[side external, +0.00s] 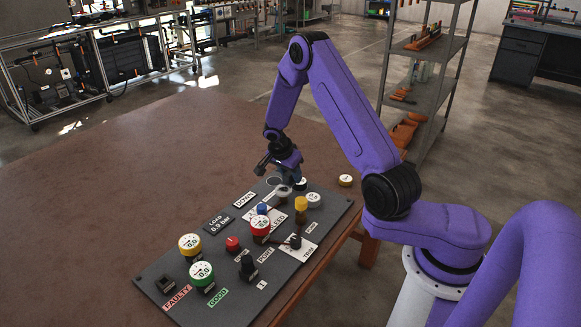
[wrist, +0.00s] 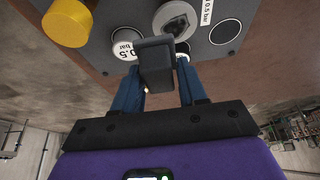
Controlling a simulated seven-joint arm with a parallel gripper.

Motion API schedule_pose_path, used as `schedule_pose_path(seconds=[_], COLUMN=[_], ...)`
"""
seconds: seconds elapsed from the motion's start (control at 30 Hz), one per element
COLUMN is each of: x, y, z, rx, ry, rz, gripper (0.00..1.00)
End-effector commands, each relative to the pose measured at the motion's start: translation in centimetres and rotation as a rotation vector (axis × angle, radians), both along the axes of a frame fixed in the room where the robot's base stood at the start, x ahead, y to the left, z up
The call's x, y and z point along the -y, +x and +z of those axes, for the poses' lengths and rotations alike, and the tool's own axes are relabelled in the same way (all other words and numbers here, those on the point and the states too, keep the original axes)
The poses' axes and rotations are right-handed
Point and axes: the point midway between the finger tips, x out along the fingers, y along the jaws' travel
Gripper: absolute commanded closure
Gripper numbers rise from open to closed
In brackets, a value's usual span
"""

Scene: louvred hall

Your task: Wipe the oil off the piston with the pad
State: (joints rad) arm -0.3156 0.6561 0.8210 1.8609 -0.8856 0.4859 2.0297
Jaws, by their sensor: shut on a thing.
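My gripper (side external: 289,176) is over the far end of a dark panel, pointing down. In the wrist view its two blue fingers (wrist: 160,88) are shut on a dark grey block (wrist: 156,62), which may be the pad. A pale round-topped cylinder (wrist: 172,20) stands just beyond the block; it may be the piston, but I cannot tell for sure. It also shows below my gripper in the side view (side external: 284,191). Whether the block touches it is unclear. No oil can be made out.
The dark panel (side external: 150,285) carries several gauges, knobs and labels. A yellow-topped post (side external: 301,204) and a white 0.5 bar weight (side external: 314,200) stand close to my gripper. The table's left side is clear.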

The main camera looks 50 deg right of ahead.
Motion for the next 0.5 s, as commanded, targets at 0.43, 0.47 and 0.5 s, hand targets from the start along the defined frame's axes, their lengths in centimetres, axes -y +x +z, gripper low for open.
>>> schedule_pose_path(seconds=[0.43, 0.47, 0.5], x=[0.0, 0.1, 0.1], y=[0.8, 1.1, 1.5], z=[-3.9, -4.0, -4.2], rx=[0.003, 0.002, 0.003], ry=[-0.002, -0.003, -0.002], rz=[0.0, 0.001, 0.0], gripper=[0.87, 0.87, 0.87])
